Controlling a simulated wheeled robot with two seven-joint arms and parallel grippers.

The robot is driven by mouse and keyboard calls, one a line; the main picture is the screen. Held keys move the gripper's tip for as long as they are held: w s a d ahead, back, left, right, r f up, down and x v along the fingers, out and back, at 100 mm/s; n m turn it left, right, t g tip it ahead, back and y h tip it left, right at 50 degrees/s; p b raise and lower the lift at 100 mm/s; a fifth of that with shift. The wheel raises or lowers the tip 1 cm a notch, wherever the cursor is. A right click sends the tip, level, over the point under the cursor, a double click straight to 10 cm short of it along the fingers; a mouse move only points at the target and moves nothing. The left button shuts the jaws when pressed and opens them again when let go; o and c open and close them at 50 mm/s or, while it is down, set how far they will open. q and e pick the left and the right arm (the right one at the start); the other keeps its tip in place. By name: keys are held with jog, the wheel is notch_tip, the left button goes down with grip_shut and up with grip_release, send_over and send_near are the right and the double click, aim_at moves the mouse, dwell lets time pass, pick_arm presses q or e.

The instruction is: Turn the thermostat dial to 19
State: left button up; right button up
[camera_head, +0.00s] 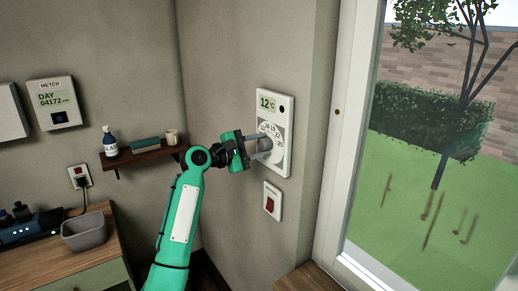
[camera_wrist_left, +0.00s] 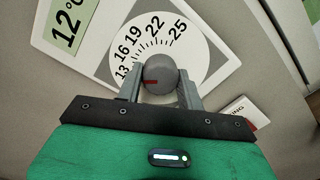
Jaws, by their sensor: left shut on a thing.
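The white thermostat (camera_head: 287,110) is on the wall right of the corner, and its display reads 12°C. It also shows in the left wrist view (camera_wrist_left: 95,50), tilted. Its grey round dial (camera_wrist_left: 172,72) sits on a white disc with the numbers 13, 16, 19, 22 and 25. The dial's red mark points left in the wrist view, a little below the 13; the finger hides the scale there. My left gripper (camera_head: 264,147) is shut on the dial, one finger on each side (camera_wrist_left: 160,86). My right gripper is not in view.
A red switch (camera_head: 272,200) is just below the thermostat. A shelf (camera_head: 140,157) with a bottle, book and cup is on the left wall, above a cabinet with a grey bin (camera_head: 85,233). A window frame (camera_head: 345,130) stands to the right.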

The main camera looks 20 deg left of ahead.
pick_arm(q)
jog(key=m+b, duration=0.3)
jog(key=m, duration=0.2)
jog(key=shift+f, duration=0.2)
jog(key=m+b, duration=0.2)
jog(key=m, duration=0.1)
jog(key=shift+r, duration=0.1)
jog(key=shift+m+y+b, duration=0.4)
jog(key=shift+m+b, duration=0.05)
jog(key=shift+m, duration=0.45)
jog(key=o, duration=1)
jog(key=shift+r, duration=0.1)
